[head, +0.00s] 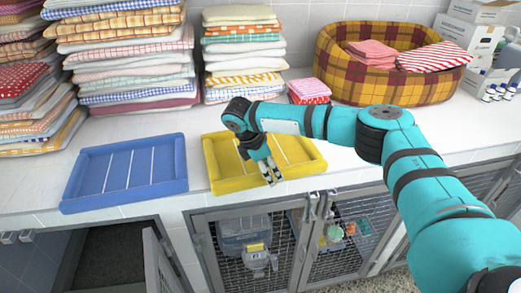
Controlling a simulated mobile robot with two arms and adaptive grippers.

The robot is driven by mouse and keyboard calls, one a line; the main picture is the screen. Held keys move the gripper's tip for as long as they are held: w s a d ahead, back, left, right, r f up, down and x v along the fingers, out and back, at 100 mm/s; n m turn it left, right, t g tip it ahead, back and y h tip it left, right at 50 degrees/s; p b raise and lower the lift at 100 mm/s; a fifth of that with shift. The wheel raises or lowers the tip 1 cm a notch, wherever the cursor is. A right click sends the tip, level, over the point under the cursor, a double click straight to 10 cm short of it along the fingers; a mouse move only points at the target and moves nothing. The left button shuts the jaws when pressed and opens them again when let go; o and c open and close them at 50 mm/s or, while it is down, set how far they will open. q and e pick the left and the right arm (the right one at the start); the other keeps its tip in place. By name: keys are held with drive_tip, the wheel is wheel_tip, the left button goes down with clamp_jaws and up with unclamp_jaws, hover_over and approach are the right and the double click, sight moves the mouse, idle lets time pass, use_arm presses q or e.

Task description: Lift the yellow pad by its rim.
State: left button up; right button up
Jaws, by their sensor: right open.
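The yellow pad (221,169) lies flat on the white counter, with a raised rim and pale stripes across its middle. My right gripper (272,178) is over the pad's front part, fingers pointing down near the front rim. It is open, and nothing shows between its fingers. Whether the fingertips touch the pad I cannot tell. My right arm covers part of the pad's back and middle. My left gripper is not in view.
A blue pad (124,171) lies to the left. Stacks of folded towels (130,62) stand behind. A plaid basket (333,70) with towels is at the back right. Wire-mesh kennel doors (243,240) are below the counter's front edge.

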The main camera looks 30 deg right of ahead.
drive_tip(key=shift+x, duration=0.85)
drive_tip(key=shift+c, duration=0.4)
drive_tip(key=shift+r, duration=0.1)
clamp_jaws()
